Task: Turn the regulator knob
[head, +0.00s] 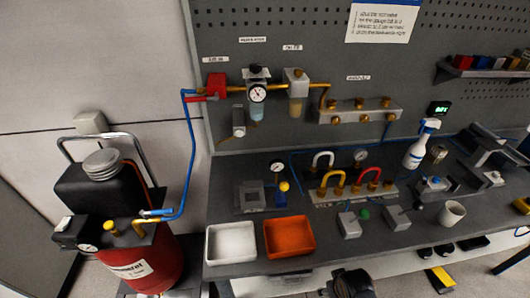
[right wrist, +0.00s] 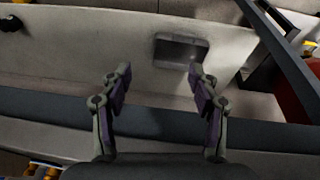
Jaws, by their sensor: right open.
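The air regulator (head: 257,92) is mounted on the grey pegboard in the head view, with a round white-faced gauge and a dark knob (head: 258,72) on top. A brass pipe runs from it to a filter with a pale bowl (head: 295,92) on its right. My right gripper (right wrist: 159,82) is open and empty in the right wrist view, with its two fingers well apart. It faces a pale surface with a grey rectangular fitting, and the regulator cannot be made out there. Neither gripper is recognisable in the head view.
A red valve (head: 215,86) sits left of the regulator, with a blue hose running down to a red compressor tank (head: 150,268). On the bench below are a white tray (head: 231,257), an orange tray (head: 310,249), a spray bottle (head: 420,145) and a mug (head: 451,213).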

